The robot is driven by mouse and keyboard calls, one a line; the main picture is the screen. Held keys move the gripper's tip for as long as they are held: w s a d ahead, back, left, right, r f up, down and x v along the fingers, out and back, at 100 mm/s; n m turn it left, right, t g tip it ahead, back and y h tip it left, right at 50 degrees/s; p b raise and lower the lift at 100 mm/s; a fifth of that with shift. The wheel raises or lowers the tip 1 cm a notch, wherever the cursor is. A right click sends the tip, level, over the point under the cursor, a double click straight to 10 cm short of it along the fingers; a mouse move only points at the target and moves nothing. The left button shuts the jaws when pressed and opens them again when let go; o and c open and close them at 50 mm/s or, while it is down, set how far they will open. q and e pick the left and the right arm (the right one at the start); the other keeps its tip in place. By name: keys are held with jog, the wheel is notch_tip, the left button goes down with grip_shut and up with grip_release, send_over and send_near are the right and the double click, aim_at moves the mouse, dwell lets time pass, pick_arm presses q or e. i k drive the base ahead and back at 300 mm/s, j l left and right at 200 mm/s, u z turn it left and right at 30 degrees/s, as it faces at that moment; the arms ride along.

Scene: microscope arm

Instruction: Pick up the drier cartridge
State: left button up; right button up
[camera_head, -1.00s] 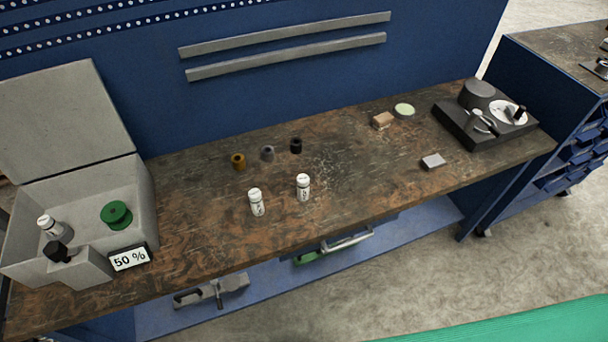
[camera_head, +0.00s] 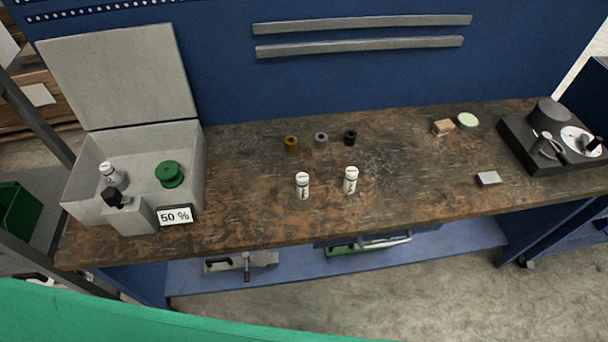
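Two small white cylinders with white caps and dark label marks stand upright on the worn brown bench, a left white cartridge (camera_head: 302,186) and a right white cartridge (camera_head: 351,180). A third similar white-capped cartridge (camera_head: 111,174) is inside the open grey box (camera_head: 195,170) at the left, beside a green spool (camera_head: 170,174). I cannot read the labels, so I cannot tell which one is the drier cartridge. Neither of my grippers shows in the head view.
The box has a raised lid (camera_head: 120,75) and a "50 %" sign (camera_head: 175,216). A tan block (camera_head: 443,127), a pale disc (camera_head: 467,121), a grey block (camera_head: 488,179) and a dark device (camera_head: 545,145) are at the right. The bench front is clear.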

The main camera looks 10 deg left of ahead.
aim_at(108, 170)
jog(key=u, duration=1.6)
